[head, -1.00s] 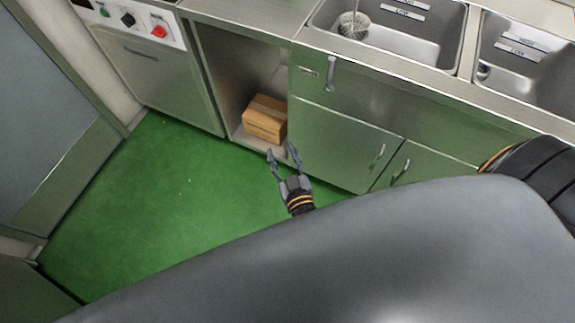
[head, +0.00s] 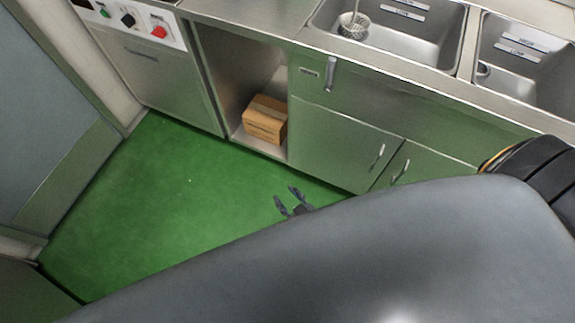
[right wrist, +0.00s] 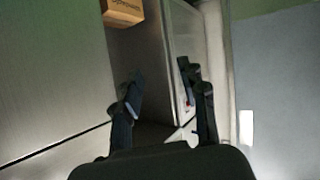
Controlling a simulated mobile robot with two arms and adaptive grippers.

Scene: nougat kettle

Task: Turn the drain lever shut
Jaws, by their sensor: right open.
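The drain lever (head: 330,75) is a short grey handle on the steel front panel below the left sink. It hangs about straight down, beside a small label plate. My right gripper (head: 287,199) is open and empty, low in front of the cupboard doors and well below the lever, apart from it. My own grey body hides most of that gripper's base. In the right wrist view its two dark fingers (right wrist: 167,96) stand apart with nothing between them. The lever does not show in that view. My left gripper is not in view.
A cardboard box (head: 265,119) sits in the open bay left of the cupboard; it also shows in the right wrist view (right wrist: 123,12). Two cupboard handles (head: 377,157) stick out. A unit with knobs (head: 128,20) stands left. The green floor (head: 170,200) is clear.

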